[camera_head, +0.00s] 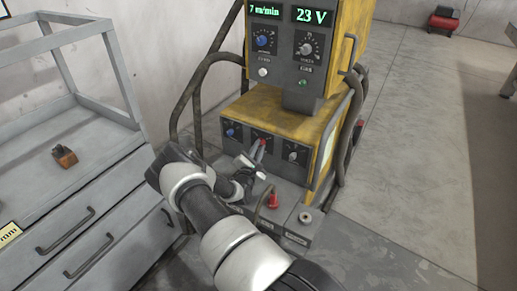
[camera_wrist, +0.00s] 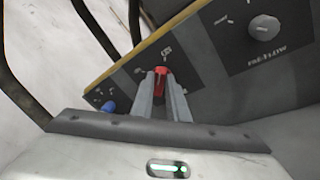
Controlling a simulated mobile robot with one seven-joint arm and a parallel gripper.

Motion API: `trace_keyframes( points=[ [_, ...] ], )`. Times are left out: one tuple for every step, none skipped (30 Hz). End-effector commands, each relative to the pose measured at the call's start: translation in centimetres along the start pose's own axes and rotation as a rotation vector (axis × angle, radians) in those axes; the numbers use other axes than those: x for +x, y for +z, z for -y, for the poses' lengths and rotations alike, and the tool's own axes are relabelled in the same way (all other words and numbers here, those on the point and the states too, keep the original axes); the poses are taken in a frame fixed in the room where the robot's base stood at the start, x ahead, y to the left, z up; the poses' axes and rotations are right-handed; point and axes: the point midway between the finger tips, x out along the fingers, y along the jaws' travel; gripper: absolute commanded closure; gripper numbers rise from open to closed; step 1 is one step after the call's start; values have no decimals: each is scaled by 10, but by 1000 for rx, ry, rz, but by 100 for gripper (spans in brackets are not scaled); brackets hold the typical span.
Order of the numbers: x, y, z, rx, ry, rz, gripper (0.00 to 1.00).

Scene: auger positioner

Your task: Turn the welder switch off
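The welder (camera_head: 318,108) is a yellow and grey machine with lit green displays reading 7 m/min and 23 V. Its red switch (camera_head: 263,141) is in the middle of the lower front panel, between a blue knob and a grey knob. In the wrist view the red switch (camera_wrist: 161,72) stands between my two fingertips, with small marks on the panel around it. My gripper (camera_head: 256,151) reaches the panel from the front. In the wrist view its fingers (camera_wrist: 161,82) are close together and appear shut on the switch. The fingers hide part of it.
A blue knob (camera_wrist: 109,106) and a grey knob (camera_wrist: 264,28) flank the switch. A red-topped part (camera_head: 273,200) stands on the base below. Hoses (camera_head: 198,92) hang at the left.

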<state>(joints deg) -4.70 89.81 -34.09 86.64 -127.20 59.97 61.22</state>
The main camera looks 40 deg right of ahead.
Motion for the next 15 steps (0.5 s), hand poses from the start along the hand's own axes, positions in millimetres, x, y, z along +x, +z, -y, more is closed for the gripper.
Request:
trace_keyframes(
  points=[
    [0,0,0,0,0,0,100],
    [0,0,0,0,0,0,100],
    [0,0,0,0,0,0,100],
    [0,0,0,-1,0,0,100],
    [0,0,0,-2,0,0,100],
    [0,0,0,-5,-1,-1,100],
    [0,0,0,-9,-2,-2,100],
    [0,0,-1,-13,-2,-3,100],
    [0,1,-1,-21,-4,-5,100],
    [0,1,-1,-28,-6,-6,100],
    [0,1,-1,-37,-8,-8,100],
    [0,1,-2,-53,-11,-12,100],
    [0,2,-2,-65,-13,-14,100],
    [0,2,-2,-80,-16,-17,100],
    [0,2,-3,-102,-20,-21,100]
  ],
)
